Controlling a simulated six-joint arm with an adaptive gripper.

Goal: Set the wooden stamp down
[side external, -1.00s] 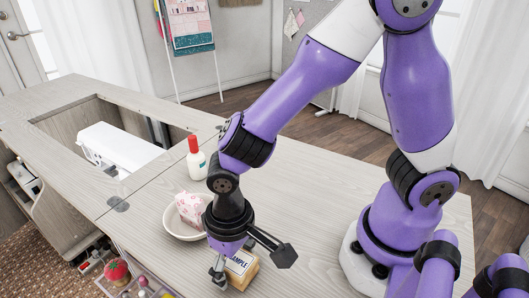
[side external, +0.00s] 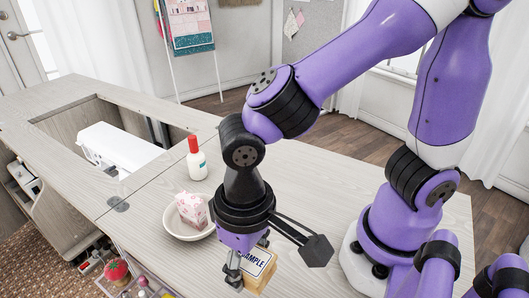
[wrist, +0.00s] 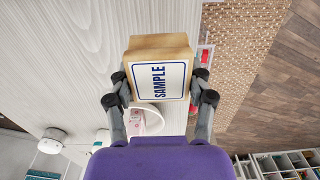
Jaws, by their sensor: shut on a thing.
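The wooden stamp (side external: 260,266) is a pale wood block with a white label reading SAMPLE in blue. It is at the front of the table in the side view, partly hidden by my gripper (side external: 247,270). In the wrist view the stamp (wrist: 160,70) sits between the two fingers of my gripper (wrist: 160,92), which are shut on its sides. The label faces the wrist camera. I cannot tell whether its underside touches the tabletop (side external: 310,190).
A white bowl (side external: 177,230) with a pink patterned item (side external: 191,208) stands left of my gripper. Behind it is a white bottle with a red cap (side external: 196,160). An open drawer of sewing supplies (side external: 140,288) juts out at the front left. The tabletop behind the stamp is clear.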

